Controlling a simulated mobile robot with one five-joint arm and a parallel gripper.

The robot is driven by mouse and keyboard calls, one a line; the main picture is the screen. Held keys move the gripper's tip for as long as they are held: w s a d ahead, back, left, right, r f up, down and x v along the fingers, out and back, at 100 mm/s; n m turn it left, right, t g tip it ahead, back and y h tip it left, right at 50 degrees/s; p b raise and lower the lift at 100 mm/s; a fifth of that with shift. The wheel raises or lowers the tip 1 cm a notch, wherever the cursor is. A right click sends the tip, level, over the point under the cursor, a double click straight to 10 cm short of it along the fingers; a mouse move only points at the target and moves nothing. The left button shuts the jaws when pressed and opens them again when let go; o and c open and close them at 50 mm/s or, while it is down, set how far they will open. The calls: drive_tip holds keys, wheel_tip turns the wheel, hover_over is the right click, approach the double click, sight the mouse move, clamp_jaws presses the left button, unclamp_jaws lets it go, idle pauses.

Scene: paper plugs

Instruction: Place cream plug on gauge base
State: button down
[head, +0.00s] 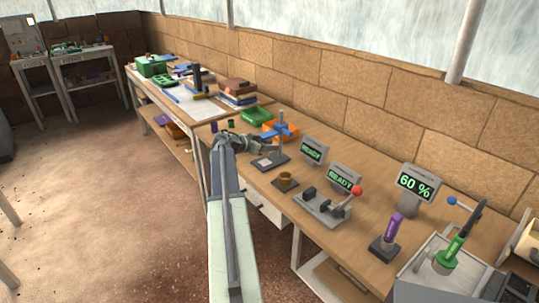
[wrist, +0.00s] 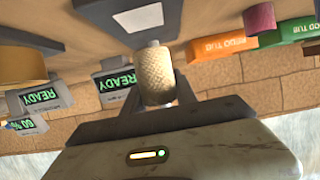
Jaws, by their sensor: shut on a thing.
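A cream plug (wrist: 154,72) with a textured side is held between the fingers of my gripper (wrist: 158,88) in the wrist view. In the head view my gripper (head: 262,144) is over the bench beside the gauge; the plug is hard to make out there. The gauge has a dark base (head: 278,162) with a pale pad, a grey post and a blue top (head: 281,131). In the wrist view the gauge base (wrist: 90,12) shows at the top, beyond the plug. The plug appears apart from the base; the exact gap cannot be told.
A brass cup (head: 286,177) on a dark block and a red-knobbed clamp (head: 325,204) stand to the right. Two READY displays (head: 312,151) are behind. An orange tub (head: 272,130) and green tub (head: 256,116) sit beyond the gauge. A purple tool (head: 393,227) stands further right.

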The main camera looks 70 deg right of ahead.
sight(270, 160)
drive_tip(key=shift+f+b, duration=1.55)
drive_tip(key=shift+f, duration=0.35)
drive_tip(key=c, duration=1)
unclamp_jaws()
drive_tip(key=shift+r, duration=0.1)
drive_tip(key=shift+o, duration=0.2)
drive_tip(key=shift+w+a+r+p, duration=0.15)
drive_tip(key=shift+a+r+p, duration=0.2)
drive_tip(key=shift+p, duration=0.2)
drive_tip(key=p+v, duration=0.4)
drive_tip(key=v, duration=0.7)
drive_tip(key=shift+a+r, duration=0.1)
drive_tip(key=shift+w, duration=0.1)
